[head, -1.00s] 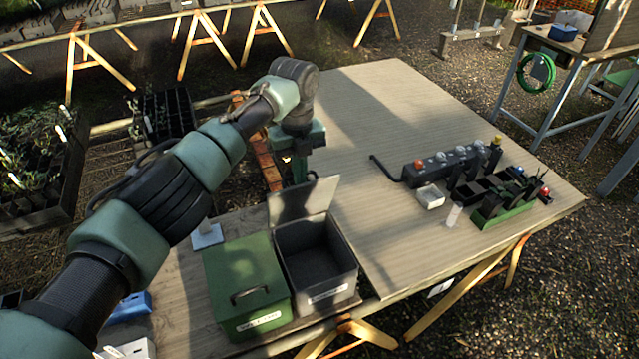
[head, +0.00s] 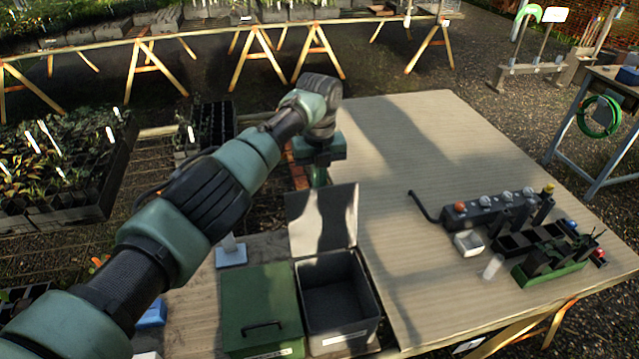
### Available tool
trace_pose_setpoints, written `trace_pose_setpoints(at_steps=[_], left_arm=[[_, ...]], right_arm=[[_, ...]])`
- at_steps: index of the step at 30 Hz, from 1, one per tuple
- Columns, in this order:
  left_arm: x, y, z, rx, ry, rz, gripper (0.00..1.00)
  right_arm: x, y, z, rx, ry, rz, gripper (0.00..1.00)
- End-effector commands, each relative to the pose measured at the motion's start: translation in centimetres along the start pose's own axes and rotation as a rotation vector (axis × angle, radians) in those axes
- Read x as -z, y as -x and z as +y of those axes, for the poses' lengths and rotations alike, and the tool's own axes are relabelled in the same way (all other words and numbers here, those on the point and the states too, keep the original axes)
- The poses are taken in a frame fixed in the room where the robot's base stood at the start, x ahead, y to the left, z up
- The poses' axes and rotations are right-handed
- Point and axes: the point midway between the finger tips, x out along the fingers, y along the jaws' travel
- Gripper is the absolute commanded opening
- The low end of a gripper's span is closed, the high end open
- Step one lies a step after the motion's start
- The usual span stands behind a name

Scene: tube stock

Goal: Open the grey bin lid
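The grey bin (head: 340,335) stands open at the near edge of the table, its dark inside showing. Its grey lid (head: 304,228) is raised at the bin's far side, with a shadow across its face. My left arm reaches in from the left, over the green bin's far side. My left gripper (head: 318,177) points down just beyond the lid's top edge. Its fingertips are hidden behind the lid, so I cannot tell whether they are open or touch it. My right gripper is out of view.
A green bin (head: 245,295) with a closed lid and dark handle stands directly left of the grey bin. A dark rack (head: 515,240) with several small parts stands on the table (head: 400,140) at right. The table's middle is clear.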

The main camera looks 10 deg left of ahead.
Motion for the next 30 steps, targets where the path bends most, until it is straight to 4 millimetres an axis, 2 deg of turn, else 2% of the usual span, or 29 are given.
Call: trace_pose_setpoints(at_steps=[11,19,25,28,30], left_arm=[[0.0,0.3,0.0,0.001,0.0,-0.001,0.0],[-0.1,4.5,-0.1,0.003,0.0,-0.004,0.0],[-0.1,7.1,0.0,0.001,0.0,-0.003,0.0],[-1.4,7.8,0.0,0.005,0.011,-0.062,0.0],[-4.1,8.7,0.1,0.016,0.028,-0.184,0.0]], right_arm=[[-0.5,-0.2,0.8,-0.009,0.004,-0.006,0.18],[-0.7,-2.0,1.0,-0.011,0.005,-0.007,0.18],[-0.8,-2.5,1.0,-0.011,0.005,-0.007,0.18],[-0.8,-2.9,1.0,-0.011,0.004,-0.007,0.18],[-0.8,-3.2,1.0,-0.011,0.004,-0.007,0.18]])
